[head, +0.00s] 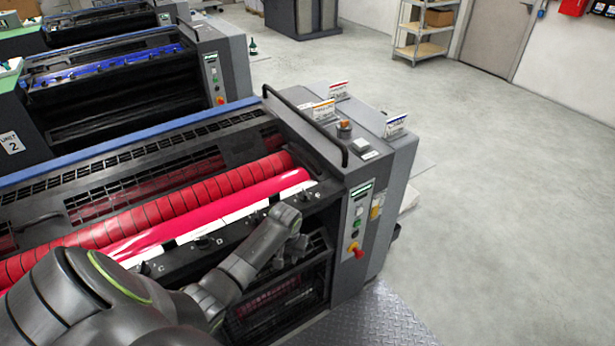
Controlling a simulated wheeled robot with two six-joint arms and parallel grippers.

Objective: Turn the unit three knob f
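The nearest press unit (352,215) fills the middle of the head view, with red and magenta rollers. I take it as unit three, but I read no number on it. A dark front rail (182,252) runs below the rollers with small black knobs and letters. I cannot single out knob f; part of the rail is hidden by my arm. My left gripper (297,247) is at the right part of this rail, in front of the unit. Its fingers are too small and dark to judge. My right gripper is out of view.
A control panel (357,222) with a red and yellow button (355,249) is on the unit's right end. A black handrail (305,125) arches over that end. Open floor (500,220) lies to the right.

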